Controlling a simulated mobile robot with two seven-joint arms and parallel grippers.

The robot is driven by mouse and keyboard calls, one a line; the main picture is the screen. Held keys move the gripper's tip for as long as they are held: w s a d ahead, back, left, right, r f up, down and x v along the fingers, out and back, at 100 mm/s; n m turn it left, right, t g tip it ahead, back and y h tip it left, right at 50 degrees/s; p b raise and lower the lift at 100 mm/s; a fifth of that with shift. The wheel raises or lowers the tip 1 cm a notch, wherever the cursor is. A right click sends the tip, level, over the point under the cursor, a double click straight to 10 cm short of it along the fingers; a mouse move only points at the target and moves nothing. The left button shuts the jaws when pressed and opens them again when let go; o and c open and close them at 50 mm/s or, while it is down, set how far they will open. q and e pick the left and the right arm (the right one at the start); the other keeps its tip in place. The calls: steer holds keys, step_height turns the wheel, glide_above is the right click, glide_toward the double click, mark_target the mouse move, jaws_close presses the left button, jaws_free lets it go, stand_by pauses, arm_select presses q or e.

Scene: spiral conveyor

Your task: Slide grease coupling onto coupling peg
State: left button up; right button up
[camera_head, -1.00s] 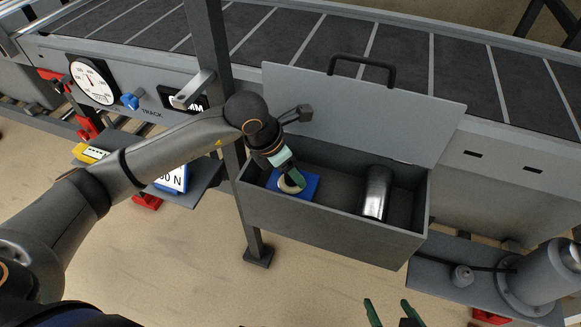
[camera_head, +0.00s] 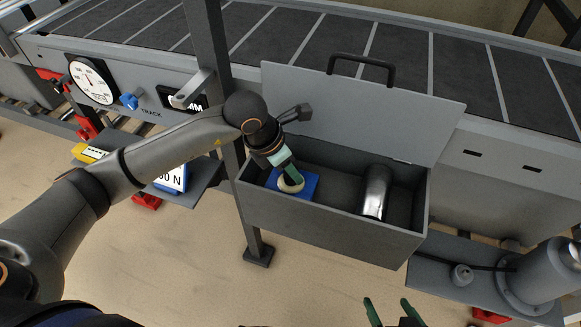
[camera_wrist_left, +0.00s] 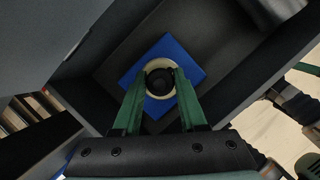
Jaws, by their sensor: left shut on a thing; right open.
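A cream ring (camera_head: 290,184), which looks like the grease coupling, is at the blue pad (camera_head: 312,185) inside the grey open box. In the left wrist view the ring (camera_wrist_left: 148,68) surrounds a dark round centre (camera_wrist_left: 160,78). I cannot tell whether that centre is the coupling peg or the ring's inside. My left gripper (camera_wrist_left: 160,86) is shut on the ring from above, one green finger on each side. I cannot tell whether the ring touches the pad. My right gripper (camera_head: 388,310) is open and empty at the bottom edge, well away from the box.
The box (camera_head: 330,226) has high walls around my left gripper, and its lid (camera_head: 410,105) stands open behind. A shiny metal cylinder (camera_head: 375,190) lies in the box's right part. A grey post (camera_head: 212,60) stands left of the box, close to my left arm.

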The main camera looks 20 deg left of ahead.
arm_select(q)
jaws_close()
steer(key=shift+r, duration=0.2)
steer(key=shift+r, duration=0.15)
steer(key=shift+r+p, duration=0.9)
steer(key=shift+r, duration=0.3)
